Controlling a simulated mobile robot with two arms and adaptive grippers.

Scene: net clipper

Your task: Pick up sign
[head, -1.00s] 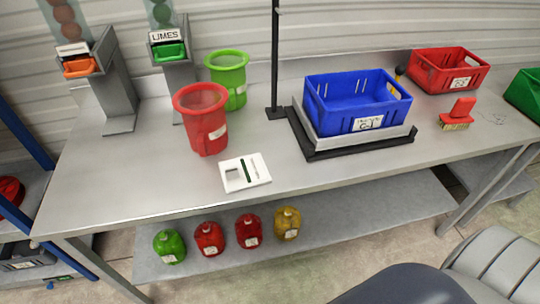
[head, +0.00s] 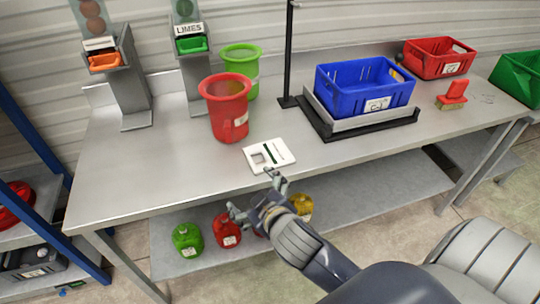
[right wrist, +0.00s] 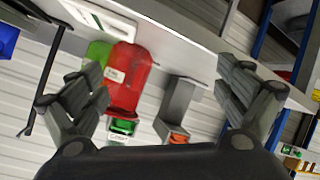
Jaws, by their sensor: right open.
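The sign appears to be the flat white card (head: 281,153) with a dark green stripe and a grey square, lying near the front edge of the table. It shows partly at the top of the right wrist view (right wrist: 112,20). My right gripper (head: 252,190) is open and empty, just in front of the table edge, below and slightly left of the card. In the right wrist view its spread fingers (right wrist: 162,88) have nothing between them within grasp. My left gripper is not in view.
A red bucket (head: 228,112) and a green bucket (head: 240,70) stand behind the card. A blue crate (head: 352,95) sits on a scale to the right. Several coloured jugs, including a green one (head: 187,239), stand on the lower shelf. The table's left front is clear.

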